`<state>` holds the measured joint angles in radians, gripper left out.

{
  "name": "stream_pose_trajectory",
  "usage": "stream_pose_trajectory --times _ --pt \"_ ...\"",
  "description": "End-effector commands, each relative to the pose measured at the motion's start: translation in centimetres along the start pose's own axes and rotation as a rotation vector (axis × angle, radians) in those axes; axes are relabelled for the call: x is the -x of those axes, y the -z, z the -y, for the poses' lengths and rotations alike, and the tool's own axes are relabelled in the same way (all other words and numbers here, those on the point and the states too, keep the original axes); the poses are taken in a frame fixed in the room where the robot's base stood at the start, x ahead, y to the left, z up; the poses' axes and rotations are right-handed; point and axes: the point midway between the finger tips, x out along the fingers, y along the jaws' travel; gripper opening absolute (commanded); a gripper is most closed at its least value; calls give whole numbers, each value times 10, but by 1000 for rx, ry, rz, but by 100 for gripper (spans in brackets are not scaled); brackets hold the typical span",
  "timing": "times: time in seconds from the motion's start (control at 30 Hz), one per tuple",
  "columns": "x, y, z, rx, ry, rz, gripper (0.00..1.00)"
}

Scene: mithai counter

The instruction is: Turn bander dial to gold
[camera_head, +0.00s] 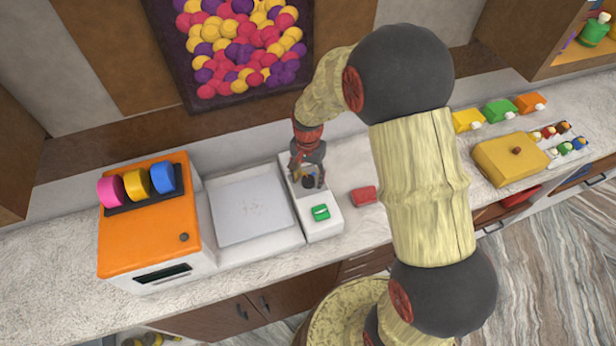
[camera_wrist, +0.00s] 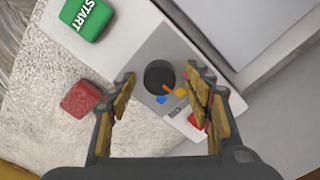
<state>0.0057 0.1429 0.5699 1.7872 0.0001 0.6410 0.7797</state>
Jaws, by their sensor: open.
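The bander dial is a black round knob (camera_wrist: 159,75) on a white-grey control panel (camera_wrist: 196,50). In the wrist view it lies between my fingertips, with a gap on each side. An orange pointer or mark shows at its lower right edge, with blue and yellow marks close by. I cannot tell for sure which mark the dial points to. My gripper (camera_wrist: 161,86) is open and empty over the dial. In the head view my gripper (camera_head: 308,174) hangs down over the panel and partly hides the dial.
A green START button (camera_head: 320,212) is on the panel's near end, and a red block (camera_head: 364,196) lies right of it. A flat white plate (camera_head: 252,208) and an orange machine with coloured rolls (camera_head: 150,235) stand left. A yellow box (camera_head: 508,160) is at right.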

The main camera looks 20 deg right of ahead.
Motion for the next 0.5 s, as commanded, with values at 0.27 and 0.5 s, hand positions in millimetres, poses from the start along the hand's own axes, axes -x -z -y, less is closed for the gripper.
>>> stream_pose_trajectory --times 0.27,0.5 --pt "7 1 0 0 1 -2 51" --pt "49 1 1 0 3 -3 51"
